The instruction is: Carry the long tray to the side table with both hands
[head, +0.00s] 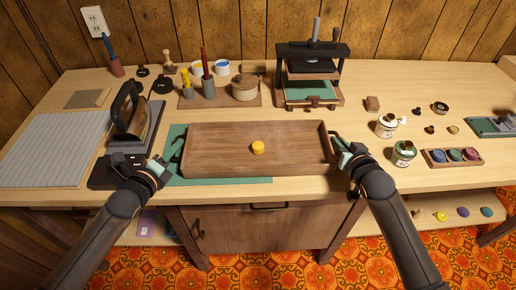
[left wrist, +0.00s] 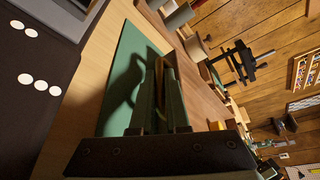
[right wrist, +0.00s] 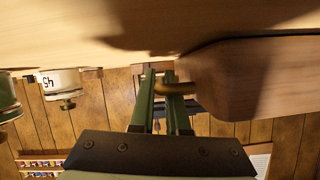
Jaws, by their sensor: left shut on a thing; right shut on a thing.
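The long wooden tray (head: 220,160) is at the front middle of the workbench, over a green mat (head: 175,140). A yellow round piece (head: 258,148) sits in the tray. My left gripper (head: 172,164) is at the tray's left end, shut on its left handle, a brass-coloured loop (left wrist: 160,82) in the left wrist view. My right gripper (head: 338,145) is at the right end, shut on the right handle (right wrist: 178,89). The tray looks about level; in the right wrist view its end (right wrist: 240,80) appears close to the bench top, and I cannot tell whether they touch. I cannot identify the side table.
A black iron-like tool (head: 130,125) stands close to the tray's left. A press (head: 312,75) and a wooden caddy (head: 220,98) with pots stand behind. Jars (head: 403,153) and a small colour tray (head: 452,157) are to the right. The bench front is narrow.

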